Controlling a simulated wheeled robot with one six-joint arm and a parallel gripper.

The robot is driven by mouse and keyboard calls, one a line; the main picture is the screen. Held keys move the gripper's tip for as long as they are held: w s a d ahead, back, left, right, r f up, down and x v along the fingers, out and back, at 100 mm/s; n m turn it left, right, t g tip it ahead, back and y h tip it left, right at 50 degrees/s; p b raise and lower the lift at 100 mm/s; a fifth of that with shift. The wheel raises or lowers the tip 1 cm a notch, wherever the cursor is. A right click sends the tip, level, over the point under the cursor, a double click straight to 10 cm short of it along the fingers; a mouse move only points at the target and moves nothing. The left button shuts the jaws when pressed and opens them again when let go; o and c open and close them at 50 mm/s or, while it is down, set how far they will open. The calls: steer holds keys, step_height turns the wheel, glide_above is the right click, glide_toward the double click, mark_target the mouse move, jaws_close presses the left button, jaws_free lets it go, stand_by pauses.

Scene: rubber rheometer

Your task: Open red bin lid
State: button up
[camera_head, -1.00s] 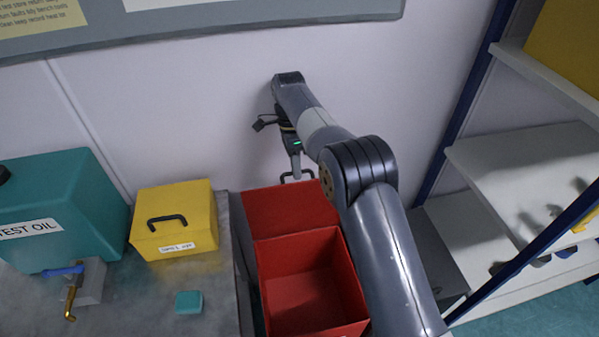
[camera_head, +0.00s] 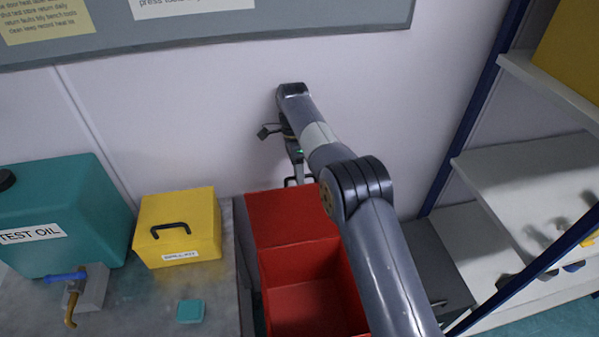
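The red bin (camera_head: 312,293) stands open at the lower middle, and I see into its empty-looking inside. Its red lid (camera_head: 292,217) is swung up and back toward the wall, behind the bin's opening. A dark handle (camera_head: 288,183) shows at the lid's far edge. My gripper (camera_head: 298,176) is at this handle, pointing down from my arm. The fingers are small and partly hidden, so I cannot tell whether they are closed on the handle or only beside it.
A grey bench to the left holds a teal test oil tank (camera_head: 70,205), a yellow box (camera_head: 178,225) and a small teal block (camera_head: 190,311). A white shelf unit (camera_head: 530,165) with blue posts stands right. The wall is close behind the lid.

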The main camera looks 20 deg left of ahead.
steer(key=shift+o, duration=1.3)
steer(key=shift+r, duration=0.35)
steer(key=shift+s+d, duration=0.1)
